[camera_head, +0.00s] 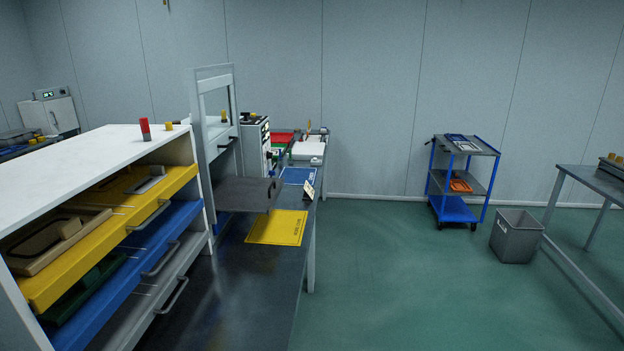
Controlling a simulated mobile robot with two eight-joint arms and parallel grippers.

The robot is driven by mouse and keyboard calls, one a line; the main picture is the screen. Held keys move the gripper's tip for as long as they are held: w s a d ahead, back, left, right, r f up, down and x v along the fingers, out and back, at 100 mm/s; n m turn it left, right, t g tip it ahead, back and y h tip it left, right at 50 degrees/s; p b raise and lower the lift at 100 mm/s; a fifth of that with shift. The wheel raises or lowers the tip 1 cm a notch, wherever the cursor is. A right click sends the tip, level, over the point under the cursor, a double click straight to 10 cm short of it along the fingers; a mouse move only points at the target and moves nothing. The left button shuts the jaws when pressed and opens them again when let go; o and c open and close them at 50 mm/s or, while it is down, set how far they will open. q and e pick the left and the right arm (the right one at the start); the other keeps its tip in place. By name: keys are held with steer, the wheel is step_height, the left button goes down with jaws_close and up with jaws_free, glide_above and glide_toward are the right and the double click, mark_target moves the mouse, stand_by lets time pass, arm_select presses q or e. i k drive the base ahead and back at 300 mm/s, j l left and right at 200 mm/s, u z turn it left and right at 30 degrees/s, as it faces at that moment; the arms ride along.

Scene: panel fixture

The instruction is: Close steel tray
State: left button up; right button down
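The grey steel tray (152,296) is the lowest of three trays in the white cabinet at the left. Its bar handle (172,296) faces the dark bench, and the tray's near end is cut off by the bottom edge of the picture. How far it stands out from the cabinet is hard to tell. Above it are a blue tray (179,223) and, at the top, a yellow tray (105,245), each with its own handle. Neither of my grippers shows in this view.
A dark bench (225,310) runs beside the cabinet, with a yellow sheet (277,227) on it. A grey frame with a flat plate (243,193) stands behind. Green floor is open to the right, before a blue cart (463,185) and a grey bin (515,237).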

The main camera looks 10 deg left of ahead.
mark_target(244, 194)
steer(key=i+l+z, duration=0.3)
steer(key=l, duration=0.2)
steer(key=i+l+z, duration=0.25)
steer(key=i+l, duration=0.15)
steer(key=i+u, duration=0.35)
steer(key=i+l+u, duration=0.3)
steer(key=i, duration=0.15)
steer(key=i+l+u, duration=0.15)
steer(key=i+u, duration=0.2)
steer(key=i+j+u, duration=0.15)
steer(key=i+u, duration=0.65)
steer(key=i+l+u, duration=0.1)
steer(key=i+u, duration=0.45)
steer(key=i, duration=0.25)
